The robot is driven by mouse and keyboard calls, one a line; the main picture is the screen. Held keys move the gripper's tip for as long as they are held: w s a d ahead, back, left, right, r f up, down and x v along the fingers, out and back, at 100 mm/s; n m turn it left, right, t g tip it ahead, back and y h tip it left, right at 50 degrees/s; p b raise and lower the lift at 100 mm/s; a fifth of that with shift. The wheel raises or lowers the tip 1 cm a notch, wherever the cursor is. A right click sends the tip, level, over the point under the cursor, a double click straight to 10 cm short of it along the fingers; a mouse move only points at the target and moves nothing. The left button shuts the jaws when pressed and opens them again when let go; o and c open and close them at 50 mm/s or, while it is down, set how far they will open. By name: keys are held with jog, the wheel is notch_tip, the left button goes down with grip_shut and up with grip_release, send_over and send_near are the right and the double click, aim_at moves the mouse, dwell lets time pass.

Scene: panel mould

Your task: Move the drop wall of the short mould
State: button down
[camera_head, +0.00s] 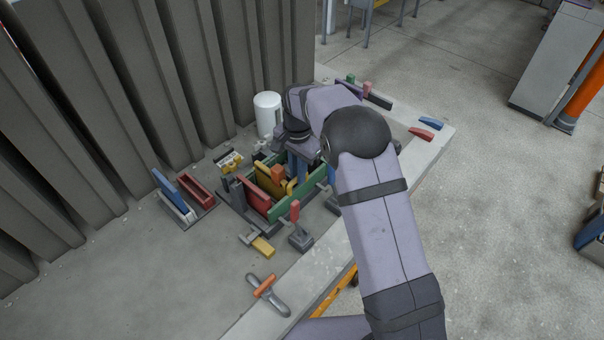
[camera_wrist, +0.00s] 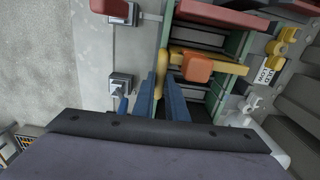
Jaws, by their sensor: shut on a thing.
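The mould (camera_head: 252,215) has green long side walls, also in the wrist view (camera_wrist: 243,48), with red and yellow cross pieces between them. A yellow wall (camera_head: 268,182) spans the mould, and it also shows in the wrist view (camera_wrist: 228,66). An orange-red block (camera_wrist: 197,68) sits over it. My gripper (camera_wrist: 161,88) has blue fingers either side of a slim yellow handle (camera_wrist: 162,62) and is shut on it, near one green wall. I cannot tell whether this handle joins the yellow wall. In the head view my arm partly hides the mould's far end.
A red-handled clamp (camera_head: 298,228) stands at the mould's near side. A hammer (camera_head: 258,242) and an orange-handled trowel (camera_head: 267,292) lie in front. A white cylinder (camera_head: 267,112) stands behind. A stand with red and blue pieces (camera_head: 190,198) is at left. The front-left table is clear.

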jog(key=shift+w+a+r, duration=0.15)
jog(key=shift+w+a, duration=0.3)
jog(key=shift+a, duration=0.15)
jog(key=c, duration=1.8)
grip_release()
jog(key=shift+w, duration=0.1)
jog(key=shift+o, duration=0.2)
jog(key=shift+w+a+f, duration=0.15)
jog(key=shift+a+f, duration=0.05)
jog(key=shift+a, duration=0.05)
jog(key=shift+d, duration=0.1)
jog(key=shift+r, duration=0.15)
